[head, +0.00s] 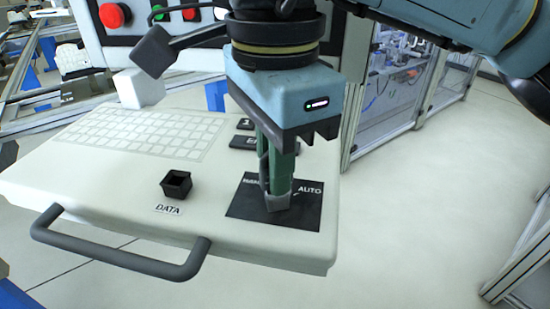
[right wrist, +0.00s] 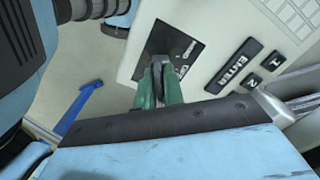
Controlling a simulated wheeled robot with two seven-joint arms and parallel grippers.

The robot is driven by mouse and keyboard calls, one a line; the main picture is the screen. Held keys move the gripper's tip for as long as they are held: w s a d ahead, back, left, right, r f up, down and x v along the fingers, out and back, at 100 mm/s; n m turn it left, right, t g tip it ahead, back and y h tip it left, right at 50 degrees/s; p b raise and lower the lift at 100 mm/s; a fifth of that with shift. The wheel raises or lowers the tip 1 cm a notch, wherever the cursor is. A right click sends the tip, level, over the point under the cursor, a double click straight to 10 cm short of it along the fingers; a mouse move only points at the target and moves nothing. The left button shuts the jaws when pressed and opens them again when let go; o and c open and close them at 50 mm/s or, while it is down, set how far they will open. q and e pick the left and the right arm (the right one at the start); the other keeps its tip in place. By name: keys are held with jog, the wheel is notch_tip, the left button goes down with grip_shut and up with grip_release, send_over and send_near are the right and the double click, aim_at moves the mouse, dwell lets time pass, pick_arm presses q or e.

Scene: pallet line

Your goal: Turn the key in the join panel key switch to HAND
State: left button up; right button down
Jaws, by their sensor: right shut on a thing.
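The join panel (head: 110,190) is a pale sloped desk in the head view. Its key switch has a black square plate (head: 240,207) at the right; the AUTO label shows on the plate's right, and the label on its left is partly covered. The plate also shows in the right wrist view (right wrist: 172,36). My right gripper (head: 277,201) points down onto the plate, with green fingers and grey tips closed together at the switch; they also show in the right wrist view (right wrist: 158,70). The fingers hide the key, so its angle cannot be told. My left gripper is not in view.
A black DATA socket (head: 176,184) stands left of the plate. A dark grey handle (head: 115,252) runs along the panel's front. A keyboard (head: 140,133) and an ENTER key (right wrist: 232,66) lie behind. A red button (head: 114,15) is at the back. Open floor is at the right.

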jog(key=n, duration=0.3)
jog(key=shift+f, duration=0.1)
jog(key=c, duration=1.4)
grip_release()
jog(key=shift+c, duration=0.2)
jog(key=shift+o, duration=0.3)
jog(key=o, duration=0.4)
jog(key=shift+o, duration=0.2)
jog(key=shift+r, duration=0.2)
